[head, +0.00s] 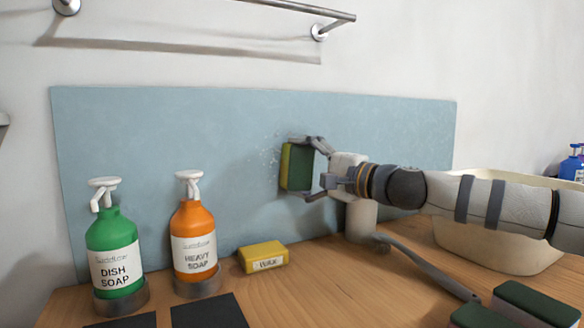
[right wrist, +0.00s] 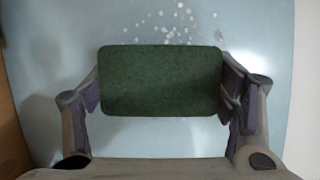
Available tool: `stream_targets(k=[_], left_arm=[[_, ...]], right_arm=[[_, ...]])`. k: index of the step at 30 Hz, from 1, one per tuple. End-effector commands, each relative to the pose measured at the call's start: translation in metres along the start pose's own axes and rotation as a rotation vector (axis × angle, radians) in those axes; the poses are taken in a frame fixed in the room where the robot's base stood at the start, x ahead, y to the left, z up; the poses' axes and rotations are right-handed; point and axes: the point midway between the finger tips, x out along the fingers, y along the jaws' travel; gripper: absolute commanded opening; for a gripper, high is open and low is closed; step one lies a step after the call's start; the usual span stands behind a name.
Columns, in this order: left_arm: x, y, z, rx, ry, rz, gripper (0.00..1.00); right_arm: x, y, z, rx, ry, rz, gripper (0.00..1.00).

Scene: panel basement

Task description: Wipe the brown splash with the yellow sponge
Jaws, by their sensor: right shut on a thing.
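My right gripper (head: 299,167) is shut on a sponge (head: 301,168) with a dark green pad on my side and a yellow layer facing the blue panel (head: 180,130). The sponge is held upright at or very close to the panel; I cannot tell whether it touches. In the right wrist view its green pad (right wrist: 160,80) fills the space between the fingers. Pale specks (head: 268,155) show on the panel just left of the sponge, and above it in the wrist view (right wrist: 175,25). No brown splash shows. My left gripper is out of view.
A green dish soap bottle (head: 112,250), an orange heavy soap bottle (head: 193,225) and a labelled yellow block (head: 263,257) stand on the wooden counter (head: 320,290). A cream basin (head: 480,250), a grey-handled tool (head: 430,272) and dark green pads (head: 535,300) are at right. A rail (head: 295,10) hangs above.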

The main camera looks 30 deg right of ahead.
Motion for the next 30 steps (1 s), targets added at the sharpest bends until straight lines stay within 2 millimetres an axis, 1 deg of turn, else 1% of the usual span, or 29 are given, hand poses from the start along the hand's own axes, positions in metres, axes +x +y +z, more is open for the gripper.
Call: stream_targets(k=[9,14,17,21,22,25,30], left_arm=[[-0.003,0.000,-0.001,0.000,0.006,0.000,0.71],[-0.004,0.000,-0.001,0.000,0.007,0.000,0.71],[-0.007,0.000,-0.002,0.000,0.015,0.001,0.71],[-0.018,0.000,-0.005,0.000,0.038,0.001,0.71],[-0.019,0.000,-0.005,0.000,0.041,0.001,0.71],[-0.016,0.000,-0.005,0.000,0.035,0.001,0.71],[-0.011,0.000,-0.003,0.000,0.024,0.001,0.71]], right_arm=[[-0.010,-0.003,-0.031,-0.001,0.004,0.000,0.52],[-0.013,-0.003,-0.039,-0.001,0.004,0.000,0.52],[-0.013,-0.008,-0.038,-0.002,0.004,-0.001,0.52],[-0.014,-0.024,-0.036,-0.003,0.004,-0.007,0.52],[-0.014,-0.025,-0.036,-0.002,0.004,-0.007,0.52],[-0.011,-0.020,-0.031,0.000,0.000,0.000,0.52],[-0.001,-0.015,-0.012,0.000,-0.002,0.003,0.52]])
